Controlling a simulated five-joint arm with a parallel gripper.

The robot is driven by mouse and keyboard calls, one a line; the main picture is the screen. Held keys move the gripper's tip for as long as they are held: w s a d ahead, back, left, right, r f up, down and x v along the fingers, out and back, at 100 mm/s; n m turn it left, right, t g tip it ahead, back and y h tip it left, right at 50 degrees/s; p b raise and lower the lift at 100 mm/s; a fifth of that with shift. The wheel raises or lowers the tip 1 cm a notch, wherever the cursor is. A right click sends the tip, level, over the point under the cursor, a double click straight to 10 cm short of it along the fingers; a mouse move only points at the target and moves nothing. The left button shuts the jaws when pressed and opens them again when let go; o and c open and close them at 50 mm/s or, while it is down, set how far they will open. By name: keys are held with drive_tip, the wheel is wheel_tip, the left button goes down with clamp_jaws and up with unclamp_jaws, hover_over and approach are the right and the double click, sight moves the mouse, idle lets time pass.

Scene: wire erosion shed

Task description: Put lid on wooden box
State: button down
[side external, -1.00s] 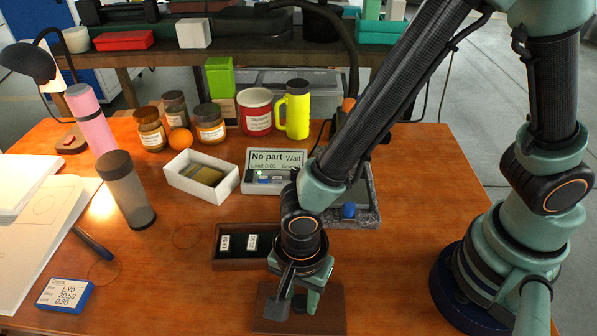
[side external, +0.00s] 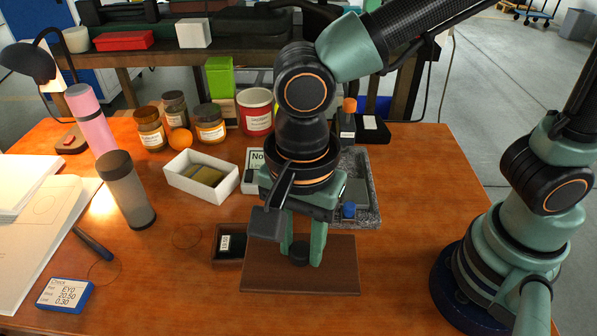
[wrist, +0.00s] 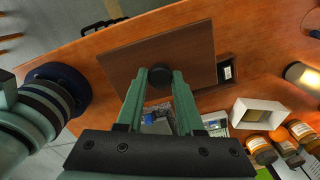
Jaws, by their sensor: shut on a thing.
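The lid (side external: 268,277) is a flat brown wooden board with a black knob (side external: 299,254) on top. My gripper (side external: 302,257) is shut on the knob, and the lid hangs level, seemingly above the table. The wooden box (side external: 226,258) is a dark, open tray with a white-labelled piece (side external: 225,243) inside. It lies just left of the lid; its right part is hidden behind the lid and my gripper. In the wrist view the lid (wrist: 200,43) fills the upper middle, with the knob between my fingertips, and the box (wrist: 234,66) shows beside its right edge.
A grey-capped bottle (side external: 128,192) and a blue-edged check gauge (side external: 64,294) are at left. The table right of the lid is clear.

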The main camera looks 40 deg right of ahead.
sight(298, 248)
wheel_tip(298, 248, up, 4)
drive_tip(key=shift+r, duration=0.1)
drive_tip(key=shift+w+r, duration=0.15)
drive_tip(key=shift+w, duration=0.05)
drive_tip(key=w+d+f+n, duration=0.1)
drive_tip(key=w+f, duration=0.4)
drive_tip(key=w, duration=0.2)
drive_tip(key=w+d+f, duration=0.1)
drive_tip(key=w+f, duration=0.3)
drive_tip(key=w, duration=0.4)
drive_tip(key=shift+s+a+f, duration=0.1)
drive_tip(key=shift+a+f, duration=0.05)
drive_tip(key=shift+f, duration=1.5)
drive_tip(key=shift+s+a+f, duration=0.1)
drive_tip(key=shift+f, duration=1.5)
drive_tip(key=shift+w+f, duration=0.1)
drive_tip(key=shift+f, duration=0.1)
unclamp_jaws()
